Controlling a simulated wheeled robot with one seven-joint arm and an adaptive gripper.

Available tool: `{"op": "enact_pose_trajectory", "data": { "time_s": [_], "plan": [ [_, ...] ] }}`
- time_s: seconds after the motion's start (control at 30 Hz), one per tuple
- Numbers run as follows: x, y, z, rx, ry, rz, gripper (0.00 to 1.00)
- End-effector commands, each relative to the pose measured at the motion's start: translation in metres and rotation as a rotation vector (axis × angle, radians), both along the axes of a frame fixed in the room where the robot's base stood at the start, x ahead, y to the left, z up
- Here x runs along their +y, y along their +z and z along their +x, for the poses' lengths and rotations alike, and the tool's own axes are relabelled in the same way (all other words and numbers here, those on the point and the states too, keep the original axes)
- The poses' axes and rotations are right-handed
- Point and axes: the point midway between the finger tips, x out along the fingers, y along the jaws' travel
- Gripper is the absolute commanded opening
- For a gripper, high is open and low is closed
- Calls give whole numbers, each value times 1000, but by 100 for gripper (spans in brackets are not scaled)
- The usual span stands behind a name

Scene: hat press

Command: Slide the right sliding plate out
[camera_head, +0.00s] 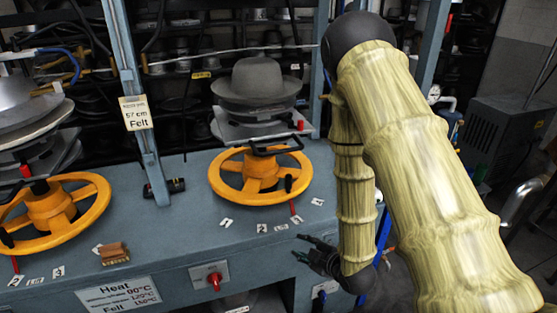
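The right sliding plate (235,130) is a grey metal plate on the right press, under a grey felt hat (258,80) on its form. A dark handle (276,142) shows at its front, above the yellow handwheel (222,178). My gripper (299,247) is black and low in front of the bench, right of and below the handwheel. Its fingers point left and look spread apart, with nothing between them. It is well apart from the plate and handle. My arm, in a pale yellow ribbed cover, hides the area right of the press.
A left press with its own yellow handwheel (90,216) stands at left. A blue-grey post (139,100) rises between the presses. A wooden brush (114,253) and numbered tags lie on the bench. A red knob (214,280) is on its front. Grey machinery (505,130) stands at right.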

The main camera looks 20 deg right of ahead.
Motion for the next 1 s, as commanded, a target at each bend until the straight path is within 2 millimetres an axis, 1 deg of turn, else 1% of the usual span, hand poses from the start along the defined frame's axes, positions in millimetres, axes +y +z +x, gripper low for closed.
{"op": "enact_pose_trajectory", "data": {
  "time_s": [0.03, 0.07, 0.1, 0.17, 0.2, 0.3, 0.4, 0.5, 0.6, 0.67, 0.77, 1.0],
  "plan": [
    [-3, 27, 18, -110, 52, -54, 34],
    [-4, 45, 27, -177, 83, -90, 34],
    [-4, 68, 37, -264, 122, -138, 34],
    [-6, 101, 48, -387, 171, -210, 34],
    [-6, 122, 53, -462, 198, -255, 34],
    [-8, 166, 61, -627, 245, -355, 34],
    [-9, 199, 63, -747, 271, -428, 34],
    [-10, 218, 63, -817, 283, -474, 34],
    [-10, 227, 65, -850, 288, -495, 34],
    [-8, 230, 67, -854, 290, -498, 34],
    [-4, 232, 76, -853, 290, -497, 34],
    [12, 240, 110, -852, 288, -495, 34]
  ]
}}
